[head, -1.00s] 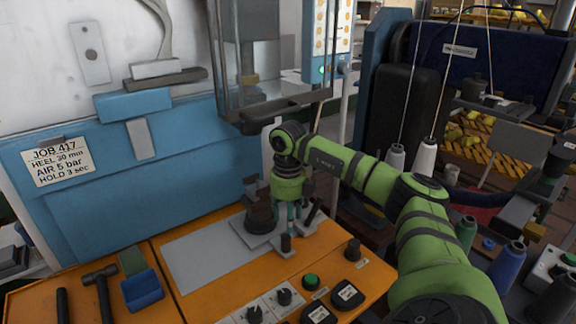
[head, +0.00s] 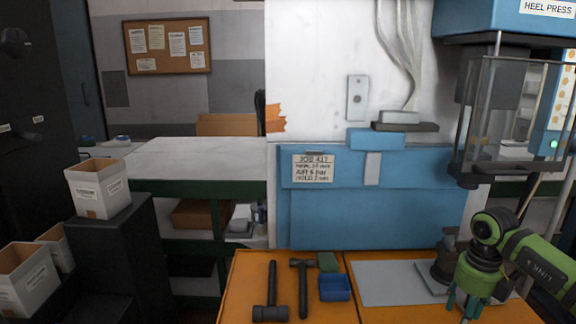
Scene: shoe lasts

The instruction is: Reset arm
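My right arm comes in from the right in green and black. Its gripper (head: 466,302) points down in front of the grey plate at the lower right, with its teal fingers apart. I see nothing held between them, though the tips are close to the bottom of the picture. A dark round fixture (head: 442,268) stands just behind and left of it, partly hidden by the gripper. The blue heel press (head: 484,18) with its clear guard (head: 505,115) stands above and behind. My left gripper is not in view.
A job card (head: 313,168) hangs on the blue panel. White bins (head: 98,190) stand on dark steps at left. The grey plate's left part is clear.

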